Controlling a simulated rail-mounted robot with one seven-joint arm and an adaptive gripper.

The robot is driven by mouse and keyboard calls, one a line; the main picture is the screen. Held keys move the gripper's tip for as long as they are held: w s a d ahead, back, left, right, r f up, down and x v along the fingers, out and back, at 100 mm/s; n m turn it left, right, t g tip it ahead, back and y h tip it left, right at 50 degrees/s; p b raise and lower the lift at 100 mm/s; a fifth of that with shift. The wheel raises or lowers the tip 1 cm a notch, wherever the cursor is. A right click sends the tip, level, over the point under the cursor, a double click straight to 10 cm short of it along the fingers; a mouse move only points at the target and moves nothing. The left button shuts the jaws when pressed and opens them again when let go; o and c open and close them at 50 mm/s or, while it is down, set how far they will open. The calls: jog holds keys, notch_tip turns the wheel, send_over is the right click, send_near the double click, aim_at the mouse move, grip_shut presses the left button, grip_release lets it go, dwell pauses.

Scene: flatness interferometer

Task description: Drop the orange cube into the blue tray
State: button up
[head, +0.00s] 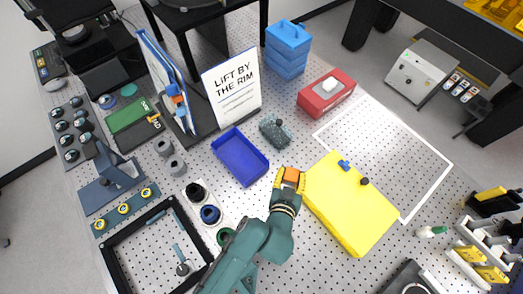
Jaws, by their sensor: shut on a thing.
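The orange cube (291,174) shows between the yellow fingers of my gripper (290,179). My gripper is shut on the cube, at the left edge of the yellow box. The blue tray (240,156) lies on the perforated table, up and to the left of my gripper. Its inside looks empty. My gripper and the cube are apart from the tray in the picture. How high the cube is above the table is hard to tell.
A yellow box (350,205) lies right of my gripper. A grey device (275,130) stands just right of the tray, and a sign (232,88) stands behind it. Dark and green round parts (210,214) lie below the tray. A white-outlined area (400,140) at right is clear.

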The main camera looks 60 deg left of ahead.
jog(key=s+a+r+n+g+y+p, duration=0.15)
jog(key=s+a, duration=0.25)
jog(key=a, duration=0.4)
jog(key=s+a+n+g+y+p, duration=0.1)
jog(key=s+a+n+g, duration=0.2)
jog(key=a, duration=0.5)
jog(key=shift+t+y, duration=0.25)
jog(key=shift+t, duration=0.1)
jog(key=f+b, duration=0.1)
jog(key=f, duration=0.1)
jog(key=s+f+b, duration=0.1)
jog(key=f+b, duration=0.3)
jog(key=shift+s+a, duration=0.25)
jog(key=o, duration=1.2)
jog(key=shift+o, duration=0.2)
jog(key=v, duration=1.2)
jog(key=shift+r, duration=0.1)
